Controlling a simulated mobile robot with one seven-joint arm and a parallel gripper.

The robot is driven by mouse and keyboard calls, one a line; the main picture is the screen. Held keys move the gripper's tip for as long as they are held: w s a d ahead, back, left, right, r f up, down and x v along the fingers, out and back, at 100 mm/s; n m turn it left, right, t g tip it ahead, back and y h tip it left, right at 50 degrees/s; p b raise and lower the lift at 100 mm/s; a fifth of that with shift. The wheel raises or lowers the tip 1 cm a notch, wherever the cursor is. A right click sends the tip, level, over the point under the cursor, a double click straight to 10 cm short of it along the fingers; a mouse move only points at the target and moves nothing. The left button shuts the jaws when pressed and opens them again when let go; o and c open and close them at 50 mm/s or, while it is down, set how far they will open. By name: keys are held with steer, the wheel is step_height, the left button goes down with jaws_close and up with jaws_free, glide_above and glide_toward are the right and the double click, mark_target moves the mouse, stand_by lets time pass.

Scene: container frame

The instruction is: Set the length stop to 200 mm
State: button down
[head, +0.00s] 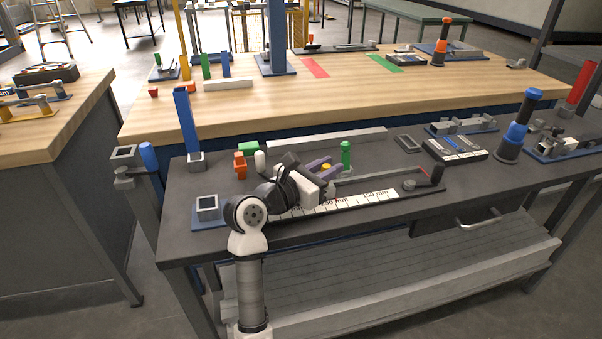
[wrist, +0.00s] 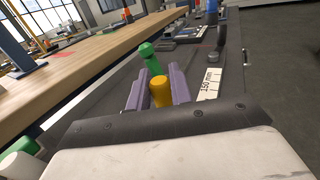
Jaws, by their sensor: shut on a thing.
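The length stop lies along the front of the dark bench, with a white ruled scale (head: 345,203) and a long rail (head: 385,176). Its scale also shows in the wrist view (wrist: 208,86), where "150 mm" can be read. My gripper (head: 320,167) has purple fingers and is shut on a yellow knob (wrist: 161,92), which sits upright between them. The knob's top also shows in the head view (head: 327,167). A green knob (head: 346,153) stands just beyond the fingers. My arm hides the left part of the scale, and the stop's exact reading cannot be told.
A black-and-blue post (head: 515,137) and a dark tray (head: 455,152) stand to the right.

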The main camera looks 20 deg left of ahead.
steer(key=w+d, duration=0.1)
steer(key=d, duration=0.1)
steer(key=w+d, duration=0.1)
steer(key=shift+w+d, duration=0.3)
steer(key=shift+d, duration=0.05)
steer(key=c, duration=1.3)
jaws_free()
